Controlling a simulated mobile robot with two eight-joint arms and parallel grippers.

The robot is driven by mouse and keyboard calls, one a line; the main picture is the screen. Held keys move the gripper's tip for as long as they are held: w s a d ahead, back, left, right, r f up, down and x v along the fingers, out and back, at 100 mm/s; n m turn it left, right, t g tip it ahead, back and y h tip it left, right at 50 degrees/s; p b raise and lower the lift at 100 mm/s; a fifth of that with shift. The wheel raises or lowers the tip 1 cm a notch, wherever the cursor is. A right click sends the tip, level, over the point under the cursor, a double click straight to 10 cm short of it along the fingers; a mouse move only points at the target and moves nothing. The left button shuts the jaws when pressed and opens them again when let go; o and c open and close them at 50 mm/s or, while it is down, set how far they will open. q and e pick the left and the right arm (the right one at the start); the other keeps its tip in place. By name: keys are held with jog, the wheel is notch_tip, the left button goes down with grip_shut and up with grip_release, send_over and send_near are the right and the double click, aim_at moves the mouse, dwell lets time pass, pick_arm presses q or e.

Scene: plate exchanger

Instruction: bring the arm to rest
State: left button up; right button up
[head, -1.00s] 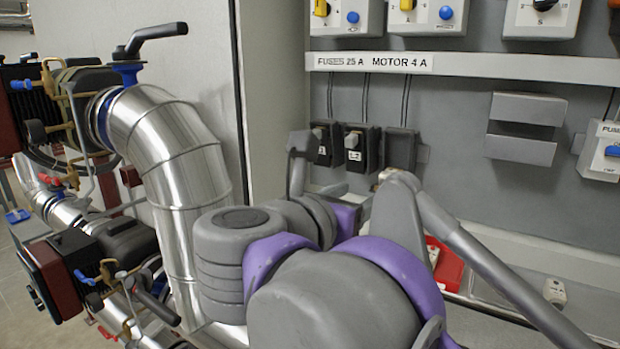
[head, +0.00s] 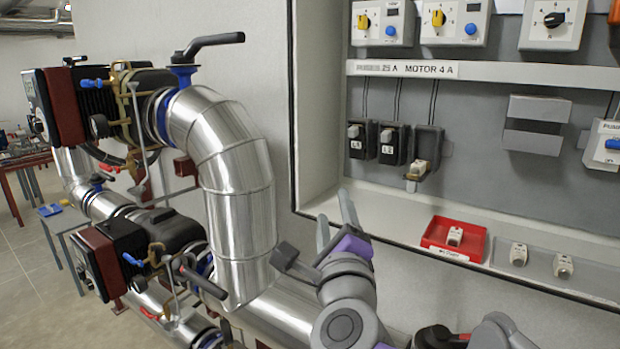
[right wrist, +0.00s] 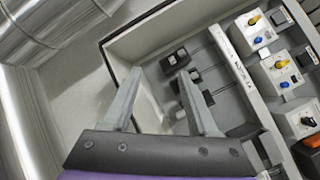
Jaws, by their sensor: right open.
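My right gripper (head: 334,206) is in front of the cabinet's lower left edge, its two grey fingers pointing up and apart. It is open with nothing between the fingers. In the right wrist view the spread fingers (right wrist: 160,75) also show empty, with the cabinet behind them. The fingers look clear of the fuse holders. My left gripper is not in view.
Dark fuse holders (head: 392,145) hang in the cabinet; the rightmost (head: 426,146) has a light fuse piece at it. A red tray (head: 434,246) holds a fuse (head: 455,237); two more fuses (head: 518,254) stand right. A silver pipe (head: 235,190) rises left.

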jog(key=s+d+f+n+g+y, duration=0.1)
jog(key=s+f+n+g+y, duration=0.2)
jog(key=f+n, duration=0.7)
jog(key=s+d+f+n+g+y, duration=0.1)
jog(key=s+f+n+g, duration=0.45)
jog(key=f, duration=0.75)
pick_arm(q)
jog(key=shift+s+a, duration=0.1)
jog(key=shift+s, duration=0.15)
pick_arm(e)
jog(key=s+d+f+n+g+h, duration=0.2)
jog(key=s+d+f+n, duration=0.2)
jog(key=f, duration=0.6)
jog(key=s+d+f+n+g+h, duration=0.2)
jog(key=s+d+f+n+g, duration=0.1)
jog(key=s+d+f, duration=0.4)
notch_tip(320, 180, down, 4)
jog(key=shift+s+d+r+n, duration=0.3)
jog(key=shift+s+n, duration=0.55)
jog(key=shift+s, duration=0.25)
